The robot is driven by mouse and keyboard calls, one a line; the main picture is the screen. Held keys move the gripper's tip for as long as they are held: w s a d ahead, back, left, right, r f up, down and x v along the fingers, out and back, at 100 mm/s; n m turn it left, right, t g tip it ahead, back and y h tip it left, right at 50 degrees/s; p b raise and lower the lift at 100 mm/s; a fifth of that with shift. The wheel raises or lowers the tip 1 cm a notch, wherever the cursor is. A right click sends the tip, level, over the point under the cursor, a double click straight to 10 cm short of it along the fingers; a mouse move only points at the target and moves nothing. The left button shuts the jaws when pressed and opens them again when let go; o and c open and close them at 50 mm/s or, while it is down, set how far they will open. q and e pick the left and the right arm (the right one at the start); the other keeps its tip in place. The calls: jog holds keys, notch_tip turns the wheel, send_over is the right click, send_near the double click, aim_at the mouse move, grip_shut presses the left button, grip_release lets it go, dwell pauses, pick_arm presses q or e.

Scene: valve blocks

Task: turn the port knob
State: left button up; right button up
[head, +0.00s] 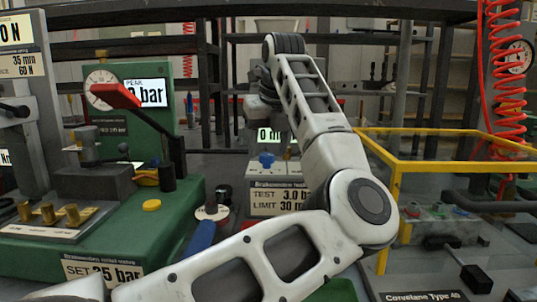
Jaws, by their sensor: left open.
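My left gripper (264,108) hangs at the end of my white left arm, in the upper middle of the head view. It is open and partly hidden by the arm, so its fingertips are hard to make out. A small blue knob (266,160) stands below it on a pale unit labelled TEST and LIMIT (279,200). The gripper appears apart from this knob. No label reading "port" is legible, so I cannot tell whether this is the port knob. My right gripper is not in view.
A green test bench (150,110) with a gauge and red lever (117,95) stands left. A yellow frame (455,167) surrounds a grey block with coloured knobs (438,214) at right. A red coiled hose (503,75) hangs at upper right.

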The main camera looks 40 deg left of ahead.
pick_arm(q)
jog(key=shift+w+a+f, duration=0.1)
jog(key=shift+a+f, duration=0.1)
jog(key=shift+f, duration=0.35)
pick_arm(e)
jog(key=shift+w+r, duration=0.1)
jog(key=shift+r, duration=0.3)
pick_arm(q)
jog(key=c, duration=1)
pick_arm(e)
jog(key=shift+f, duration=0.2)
